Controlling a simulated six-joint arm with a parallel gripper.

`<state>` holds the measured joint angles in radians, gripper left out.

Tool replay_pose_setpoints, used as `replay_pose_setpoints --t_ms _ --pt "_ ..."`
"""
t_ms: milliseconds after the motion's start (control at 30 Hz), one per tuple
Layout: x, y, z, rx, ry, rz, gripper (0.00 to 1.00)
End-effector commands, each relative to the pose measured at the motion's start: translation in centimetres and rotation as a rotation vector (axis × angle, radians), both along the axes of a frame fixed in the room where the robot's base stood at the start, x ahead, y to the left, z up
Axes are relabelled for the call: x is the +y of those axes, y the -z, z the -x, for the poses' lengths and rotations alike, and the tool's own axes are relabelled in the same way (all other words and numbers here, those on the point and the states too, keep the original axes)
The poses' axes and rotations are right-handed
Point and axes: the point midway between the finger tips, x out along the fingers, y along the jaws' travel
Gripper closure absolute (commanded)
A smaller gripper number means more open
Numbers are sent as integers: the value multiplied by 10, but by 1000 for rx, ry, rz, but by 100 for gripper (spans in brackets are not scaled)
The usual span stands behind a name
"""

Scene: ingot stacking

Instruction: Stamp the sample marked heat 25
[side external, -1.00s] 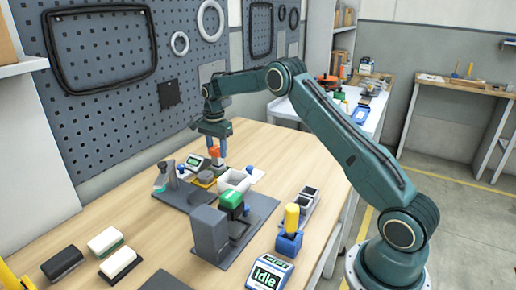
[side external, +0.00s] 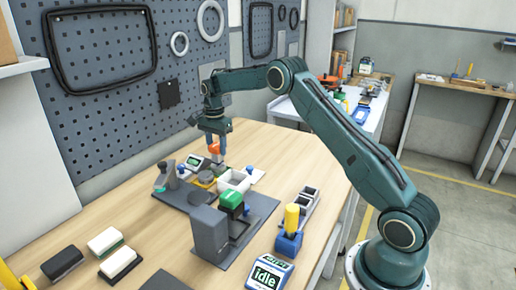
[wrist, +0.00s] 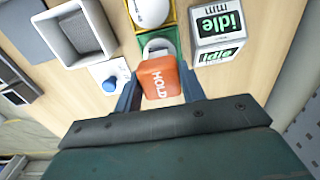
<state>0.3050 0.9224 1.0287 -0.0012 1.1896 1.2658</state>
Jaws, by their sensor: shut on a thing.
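My gripper (side external: 215,148) is shut on an orange block-shaped stamp handle marked HOLD (wrist: 159,78). In the wrist view the handle sits between the two blue fingers, and its underside is hidden. In the side view the orange handle (side external: 214,149) hangs over the back of the grey fixture plate (side external: 263,208). A green frame (wrist: 146,42) with a pale rounded part lies just beyond the handle in the wrist view, beside a yellow frame (wrist: 174,8) holding a white round part. No heat number is readable on any sample.
A display reading idle (wrist: 215,30) stands beside the frames. A grey-lined open box (wrist: 78,33) and a blue knob (wrist: 109,84) are on the other side. In the side view, a green-topped press (side external: 231,199), a yellow-handled tool (side external: 291,217) and several blocks stand nearer the camera.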

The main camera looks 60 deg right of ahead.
Motion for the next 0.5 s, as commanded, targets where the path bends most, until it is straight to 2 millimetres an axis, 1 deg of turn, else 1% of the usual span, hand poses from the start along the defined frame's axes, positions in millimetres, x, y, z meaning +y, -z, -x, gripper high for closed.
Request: replay_pose_setpoints --t_ms 500 --pt "0 -31 0 -3 0 1 75"
